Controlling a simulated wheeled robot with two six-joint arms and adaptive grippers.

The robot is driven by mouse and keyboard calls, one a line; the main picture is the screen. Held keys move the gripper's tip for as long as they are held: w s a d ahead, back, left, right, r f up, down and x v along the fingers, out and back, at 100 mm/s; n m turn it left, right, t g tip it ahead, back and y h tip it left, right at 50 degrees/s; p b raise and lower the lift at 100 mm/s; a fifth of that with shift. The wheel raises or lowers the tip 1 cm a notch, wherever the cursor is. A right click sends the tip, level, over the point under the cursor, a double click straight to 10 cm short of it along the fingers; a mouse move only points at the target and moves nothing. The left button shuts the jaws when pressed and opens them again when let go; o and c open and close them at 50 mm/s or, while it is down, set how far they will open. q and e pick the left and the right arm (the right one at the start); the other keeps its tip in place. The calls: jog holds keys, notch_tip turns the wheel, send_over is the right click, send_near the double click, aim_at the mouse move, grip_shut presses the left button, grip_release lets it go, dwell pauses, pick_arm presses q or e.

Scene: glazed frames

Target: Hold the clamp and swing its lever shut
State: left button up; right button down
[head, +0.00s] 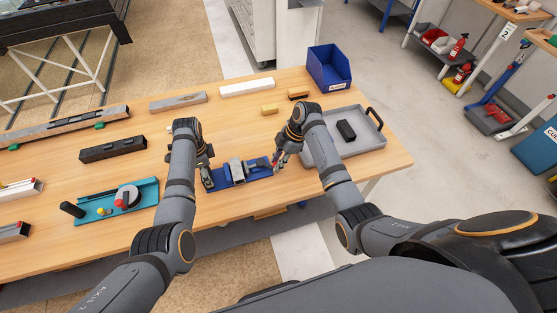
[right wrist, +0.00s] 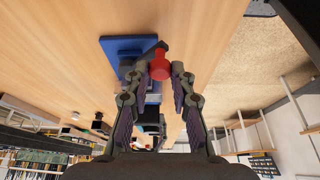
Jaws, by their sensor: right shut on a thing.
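The clamp (head: 237,171) stands on a blue base near the table's front edge, between my two grippers. In the right wrist view its blue base (right wrist: 122,46) lies flat on the wood. The lever's red grip (right wrist: 160,64) sits between my right gripper's (right wrist: 159,72) fingertips, which are shut on it. In the head view my right gripper (head: 279,159) is at the clamp's right end. My left gripper (head: 207,173) points down at the clamp's left end. Its fingertips are partly hidden, and I cannot tell whether they are closed on the clamp.
A grey tray (head: 366,146) with a black block (head: 346,130) lies right of my right gripper. A blue bin (head: 329,70) stands at the back right. A teal fixture (head: 143,190) is left of my left arm. Several bars and blocks lie along the back.

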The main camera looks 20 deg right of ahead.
jog(key=a+m, duration=0.1)
jog(key=s+a+m+t, duration=0.1)
jog(key=m, duration=0.1)
jog(key=shift+s, duration=0.25)
jog(key=shift+s+a+m+t+h, duration=0.2)
jog(key=shift+a+m+t, duration=0.25)
jog(key=shift+m, duration=0.6)
jog(key=shift+s+a+m+t+h, duration=0.2)
jog(key=shift+a+m+t, duration=0.25)
jog(key=shift+m, duration=0.6)
jog(key=shift+a, duration=0.15)
jog(key=c, duration=1.2)
grip_release()
jog(key=shift+o, duration=0.2)
jog(key=shift+w, duration=0.1)
jog(key=v, duration=1.2)
